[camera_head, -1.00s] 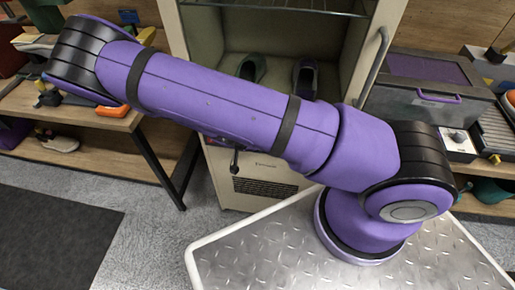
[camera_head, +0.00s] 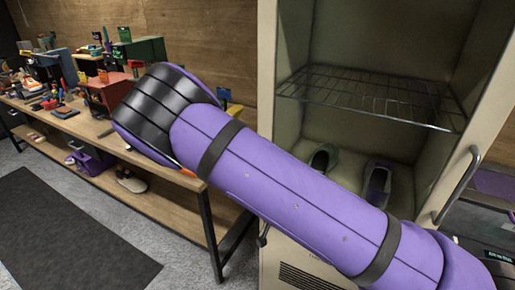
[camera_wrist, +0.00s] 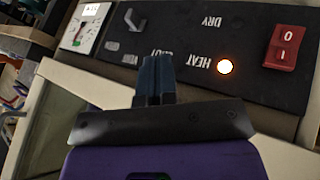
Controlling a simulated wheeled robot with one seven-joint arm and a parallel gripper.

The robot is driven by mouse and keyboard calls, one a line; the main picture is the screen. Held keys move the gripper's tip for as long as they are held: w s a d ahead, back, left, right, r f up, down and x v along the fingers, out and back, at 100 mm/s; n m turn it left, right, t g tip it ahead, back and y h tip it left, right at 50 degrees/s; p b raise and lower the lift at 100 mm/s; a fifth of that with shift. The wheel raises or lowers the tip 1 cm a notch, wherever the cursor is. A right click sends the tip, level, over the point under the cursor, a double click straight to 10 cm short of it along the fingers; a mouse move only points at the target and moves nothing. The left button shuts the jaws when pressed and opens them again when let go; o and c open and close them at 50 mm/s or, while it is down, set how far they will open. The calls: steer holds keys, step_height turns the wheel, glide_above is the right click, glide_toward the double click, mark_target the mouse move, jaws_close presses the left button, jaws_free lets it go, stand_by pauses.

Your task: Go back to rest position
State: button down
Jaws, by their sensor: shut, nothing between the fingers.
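My gripper (camera_wrist: 156,78) shows in the wrist view with its two dark fingers together and nothing between them. It is in front of a black control panel (camera_wrist: 188,38) with a red rocker switch (camera_wrist: 286,48), a glowing orange light (camera_wrist: 225,67) by the word HEAT, and a small lever. The panel appears upside down. In the head view my purple arm crosses the picture, and the gripper is out of sight. Behind the arm stands a cream cabinet (camera_head: 267,75) with its front open. Two shoes, one greenish (camera_head: 322,160) and one dark (camera_head: 377,187), stand inside below a wire rack (camera_head: 370,97).
A wooden workbench (camera_head: 185,178) with tools and bins runs along the left wall. A shoe (camera_head: 131,181) and a purple bin (camera_head: 90,160) are on its lower shelf. A dark mat (camera_head: 60,235) lies on the grey floor. A cabinet handle (camera_head: 457,185) sticks out at right.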

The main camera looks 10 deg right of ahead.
steer(key=s+d+r+n+y, duration=0.2)
steer(key=r+y, duration=0.2)
steer(key=r, duration=1.1)
steer(key=s+d+r+n+y, duration=0.15)
steer(key=r+y, duration=0.25)
steer(key=r, duration=1.1)
steer(key=s+d+r+n+t, duration=0.2)
steer(key=s+d+r, duration=0.1)
steer(key=s+r, duration=0.5)
steer(key=s+d+r+n+t, duration=0.3)
steer(key=s+d+r, duration=0.1)
steer(key=s+r, duration=0.4)
steer(key=shift+s+r+h, duration=0.15)
steer(key=shift+s+h, duration=0.15)
steer(key=shift+s, duration=0.75)
